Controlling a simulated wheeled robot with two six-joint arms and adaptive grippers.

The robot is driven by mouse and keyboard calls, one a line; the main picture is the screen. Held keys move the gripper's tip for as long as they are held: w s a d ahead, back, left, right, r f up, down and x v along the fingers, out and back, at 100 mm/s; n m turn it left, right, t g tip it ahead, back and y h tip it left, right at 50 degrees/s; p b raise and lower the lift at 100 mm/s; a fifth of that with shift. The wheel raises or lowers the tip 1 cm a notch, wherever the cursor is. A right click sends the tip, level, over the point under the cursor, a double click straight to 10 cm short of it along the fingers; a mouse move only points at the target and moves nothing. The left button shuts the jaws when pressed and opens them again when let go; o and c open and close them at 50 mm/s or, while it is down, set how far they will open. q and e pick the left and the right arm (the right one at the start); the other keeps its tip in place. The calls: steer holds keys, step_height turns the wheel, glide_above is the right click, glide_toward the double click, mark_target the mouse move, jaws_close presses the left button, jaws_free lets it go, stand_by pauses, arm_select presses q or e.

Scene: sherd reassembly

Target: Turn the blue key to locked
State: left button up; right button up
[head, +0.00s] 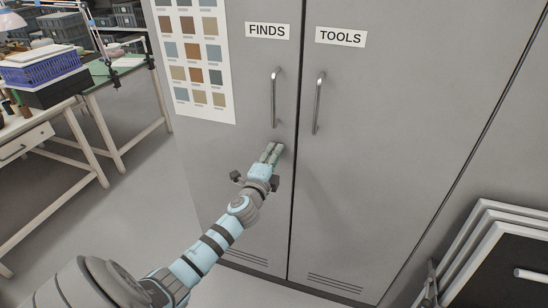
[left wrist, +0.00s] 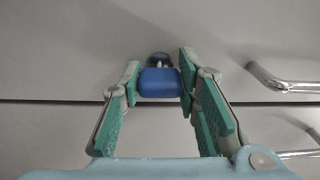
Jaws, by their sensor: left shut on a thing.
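The blue key (left wrist: 160,83) shows in the left wrist view, its wide blue head between my left gripper's two fingers. A dark round lock (left wrist: 160,58) sits just behind it on the cabinet door. My left gripper (left wrist: 160,90) is shut on the key's head, one finger on each side. In the head view, my left gripper (head: 272,154) reaches up to the FINDS door (head: 240,150), below its handle and left of the door seam. There the key is hidden by the gripper. No locked or unlocked mark can be made out. My right gripper is not in view.
The FINDS handle (head: 274,97) is above my left gripper, and the TOOLS handle (head: 318,103) is right of the seam. Framed panels (head: 490,250) lean at the lower right. A workbench (head: 60,125) stands at left.

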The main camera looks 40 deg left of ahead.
arm_select(q)
steer(key=o, duration=1.2)
steer(key=shift+c, duration=0.2)
steer(key=shift+s, duration=0.1)
steer(key=v, duration=1.2)
